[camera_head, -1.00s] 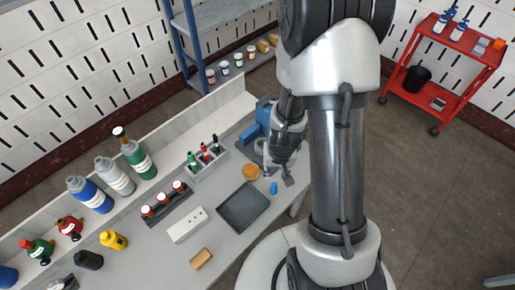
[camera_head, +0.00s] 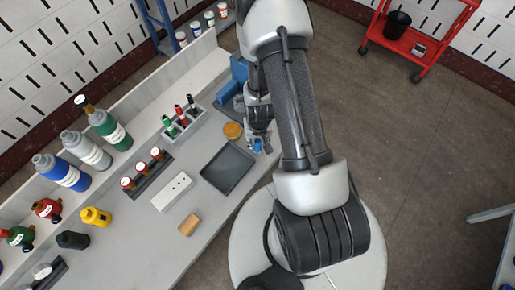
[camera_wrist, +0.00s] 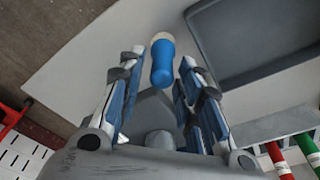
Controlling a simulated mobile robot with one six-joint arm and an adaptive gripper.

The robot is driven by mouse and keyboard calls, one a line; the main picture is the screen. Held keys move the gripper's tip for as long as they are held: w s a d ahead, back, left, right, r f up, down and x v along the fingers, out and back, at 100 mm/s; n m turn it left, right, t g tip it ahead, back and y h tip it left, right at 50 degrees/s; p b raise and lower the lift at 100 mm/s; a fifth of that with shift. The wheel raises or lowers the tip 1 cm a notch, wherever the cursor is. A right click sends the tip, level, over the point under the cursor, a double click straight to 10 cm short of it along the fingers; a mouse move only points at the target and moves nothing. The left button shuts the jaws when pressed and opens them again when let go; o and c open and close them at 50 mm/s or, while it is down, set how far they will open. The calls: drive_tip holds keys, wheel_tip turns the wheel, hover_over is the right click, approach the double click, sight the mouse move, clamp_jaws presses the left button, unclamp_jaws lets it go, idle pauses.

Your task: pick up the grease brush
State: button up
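The grease brush (camera_wrist: 162,62) appears as a short blue handle with a pale cream end, lying on the light table beside the tray. In the wrist view, my gripper (camera_wrist: 160,66) is open, with a finger on each side of the brush and a visible gap to both. Whether the fingers are down at its height I cannot tell. In the head view, my gripper (camera_head: 259,138) is over the table's right edge, and the brush shows small and partly hidden as a blue spot (camera_head: 258,147) beneath it.
A dark grey tray (camera_head: 228,167) lies close by, with a round orange-brown lid (camera_head: 233,130) behind. A holder with green, red and black tubes (camera_head: 184,122), a white block (camera_head: 172,192) and several bottles (camera_head: 86,150) stand further left. The table edge is near my gripper.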

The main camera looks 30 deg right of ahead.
sight(257, 145)
wheel_tip(257, 145, down, 5)
drive_tip(key=shift+w+f+b, duration=0.1)
drive_tip(key=shift+b, duration=0.65)
drive_tip(key=shift+c, duration=0.2)
drive_tip(key=c, duration=0.6)
drive_tip(key=shift+c, duration=0.2)
wheel_tip(257, 145, up, 10)
drive_tip(key=p, duration=0.3)
